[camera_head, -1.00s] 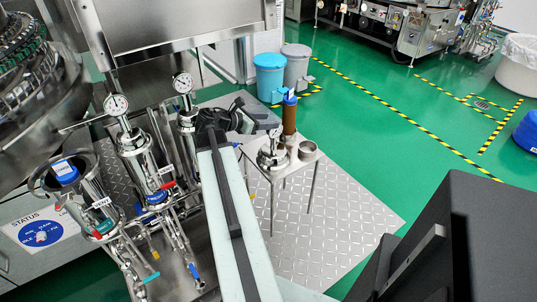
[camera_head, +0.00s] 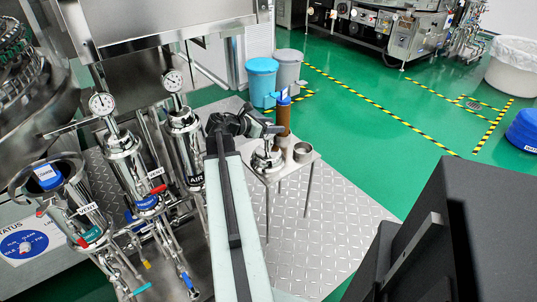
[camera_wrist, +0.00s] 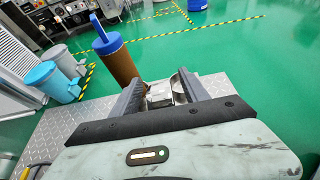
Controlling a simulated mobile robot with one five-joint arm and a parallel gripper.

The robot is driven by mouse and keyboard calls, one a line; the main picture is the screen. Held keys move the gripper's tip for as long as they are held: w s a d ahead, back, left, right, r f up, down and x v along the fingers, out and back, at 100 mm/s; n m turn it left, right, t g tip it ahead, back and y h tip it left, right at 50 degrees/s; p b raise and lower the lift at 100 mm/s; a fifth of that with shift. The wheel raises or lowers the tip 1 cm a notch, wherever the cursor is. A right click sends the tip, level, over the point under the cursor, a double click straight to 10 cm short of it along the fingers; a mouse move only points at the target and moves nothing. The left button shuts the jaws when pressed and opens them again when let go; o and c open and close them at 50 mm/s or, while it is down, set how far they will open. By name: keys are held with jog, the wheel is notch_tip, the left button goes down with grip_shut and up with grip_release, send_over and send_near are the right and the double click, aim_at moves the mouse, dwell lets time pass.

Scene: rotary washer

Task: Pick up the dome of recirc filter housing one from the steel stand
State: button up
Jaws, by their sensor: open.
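The steel stand (camera_head: 287,172) is a small table on thin legs, right of the filter housings. A shiny steel domed piece (camera_head: 266,161), which looks like the dome, sits on its left part, partly hidden by my arm. My gripper (camera_head: 270,131) is above and slightly behind it in the picture. In the wrist view my gripper (camera_wrist: 158,88) has its two grey fingers apart. Shiny steel shows in the gap between them, but I cannot tell whether it is the dome. Nothing is visibly held.
A brown cylinder with a blue cap (camera_head: 283,116) stands upright close to the fingers. An open steel cup (camera_head: 303,152) is on the stand's right. Steel housings with gauges (camera_head: 126,160) are at left. Blue (camera_head: 262,80) and grey bins stand behind.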

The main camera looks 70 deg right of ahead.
jog(key=shift+s+d+f, duration=0.15)
jog(key=shift+d, duration=0.15)
grip_shut()
dwell(1.2)
